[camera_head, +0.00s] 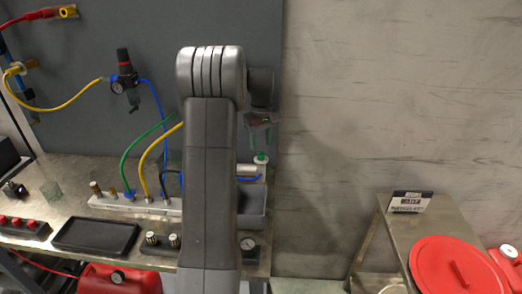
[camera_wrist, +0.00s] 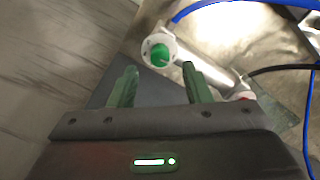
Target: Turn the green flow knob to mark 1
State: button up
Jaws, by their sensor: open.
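The green flow knob (camera_wrist: 159,54) shows in the wrist view inside a pale round collar at the end of a silver cylinder (camera_wrist: 205,70). A thin pale line shows on it, but I cannot read any mark number. In the head view the knob (camera_head: 261,158) stands above the bench, just below my gripper (camera_head: 260,130). In the wrist view my gripper (camera_wrist: 159,80) is open, with its two green fingers apart. The knob appears between and beyond the fingertips, and nothing is held. My arm hides part of the cylinder in the head view.
A blue hose (camera_wrist: 225,4) and a black hose (camera_wrist: 282,69) run near the cylinder. A grey tray (camera_head: 252,203) lies below it. Left are a manifold with hoses (camera_head: 135,204) and a black tray (camera_head: 95,235). A side table (camera_head: 390,225) holds a red lid (camera_head: 450,268).

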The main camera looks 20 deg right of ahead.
aim_at(261, 153)
notch_tip(261, 153, up, 10)
dwell(0.3)
jog(key=shift+f, duration=0.15)
notch_tip(261, 153, down, 14)
jog(key=shift+r, duration=0.1)
dwell(0.5)
